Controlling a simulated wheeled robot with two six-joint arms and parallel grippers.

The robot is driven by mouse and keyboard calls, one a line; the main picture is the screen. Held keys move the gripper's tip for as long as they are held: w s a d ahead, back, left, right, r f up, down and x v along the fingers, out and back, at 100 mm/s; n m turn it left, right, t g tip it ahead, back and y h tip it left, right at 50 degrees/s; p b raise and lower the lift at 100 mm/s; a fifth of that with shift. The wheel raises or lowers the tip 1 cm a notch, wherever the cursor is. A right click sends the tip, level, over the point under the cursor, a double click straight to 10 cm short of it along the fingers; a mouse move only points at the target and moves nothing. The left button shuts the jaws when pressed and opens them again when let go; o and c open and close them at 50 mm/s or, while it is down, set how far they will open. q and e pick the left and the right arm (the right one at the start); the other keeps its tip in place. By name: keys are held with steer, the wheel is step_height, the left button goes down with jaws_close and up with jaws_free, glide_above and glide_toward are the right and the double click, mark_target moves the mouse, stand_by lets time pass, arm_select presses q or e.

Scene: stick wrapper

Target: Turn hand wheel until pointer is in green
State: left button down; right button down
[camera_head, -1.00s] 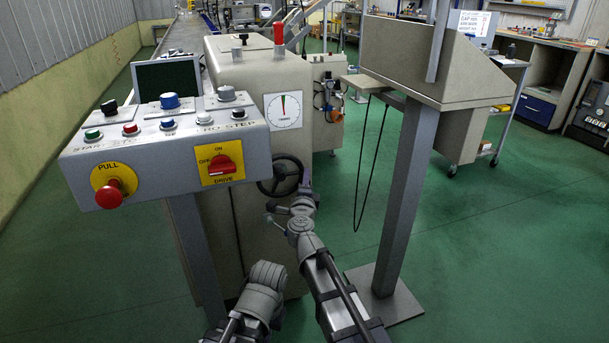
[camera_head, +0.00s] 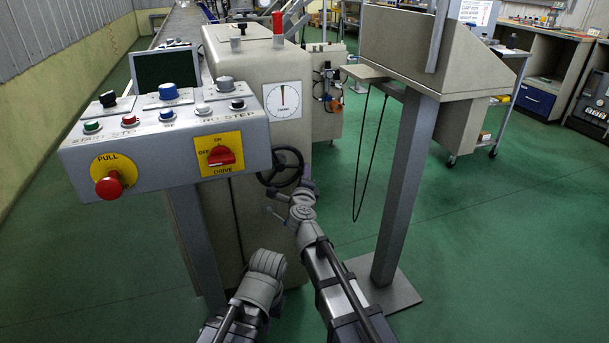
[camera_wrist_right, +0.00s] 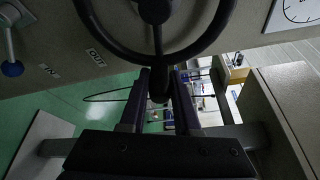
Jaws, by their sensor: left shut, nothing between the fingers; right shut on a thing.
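The dark hand wheel (camera_head: 265,176) is on the front of the beige machine, below and right of the grey control box. My right gripper (camera_head: 284,192) is at the wheel's lower edge. In the right wrist view, the fingers of that gripper (camera_wrist_right: 158,100) are shut on the wheel's dark handle (camera_wrist_right: 158,82), under the rim (camera_wrist_right: 216,28). The white round dial (camera_head: 283,101) above the wheel has its pointer near the top; its coloured zone is too small to read surely. My left gripper (camera_head: 267,264) is low in front of the machine, shut and empty, away from the wheel.
The control box (camera_head: 160,150) with buttons, a red stop knob (camera_head: 109,186) and a red drive switch (camera_head: 221,157) juts out at the left. A grey post (camera_head: 405,190) with a hanging cable stands at the right. Green floor lies open beyond it.

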steer(key=c, duration=0.6)
jaws_free()
steer(key=shift+c, duration=0.2)
steer(key=s, duration=0.7)
steer(key=shift+s+a+r+p, duration=0.35)
steer(key=shift+a, duration=0.05)
